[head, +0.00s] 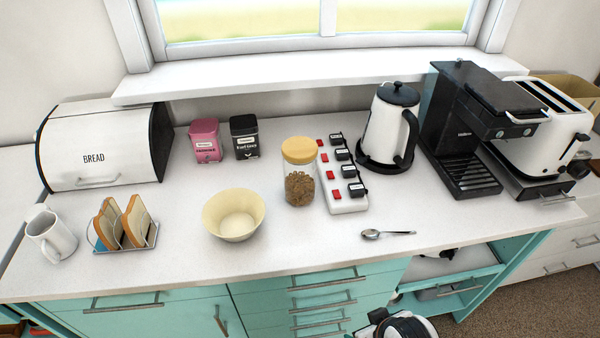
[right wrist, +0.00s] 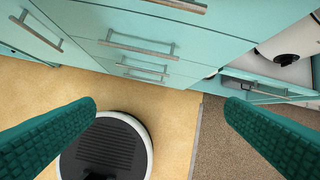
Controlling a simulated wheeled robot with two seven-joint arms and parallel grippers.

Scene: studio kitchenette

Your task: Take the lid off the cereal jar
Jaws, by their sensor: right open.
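The cereal jar (head: 299,187) stands upright on the white counter, clear glass with brown cereal in its lower part. Its round tan lid (head: 298,150) sits on top of it. In the right wrist view my right gripper (right wrist: 160,108) shows two teal fingers wide apart with nothing between them. It points down at the floor in front of the drawers, away from the jar. My left gripper is in neither view.
A power strip (head: 341,180) with plugs lies close to the jar's right side. A cream bowl (head: 234,215) is to its left, a spoon (head: 386,234) to the front right. Tins (head: 244,137), a kettle (head: 391,122) and a coffee machine (head: 468,128) stand behind. Counter just before the jar is clear.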

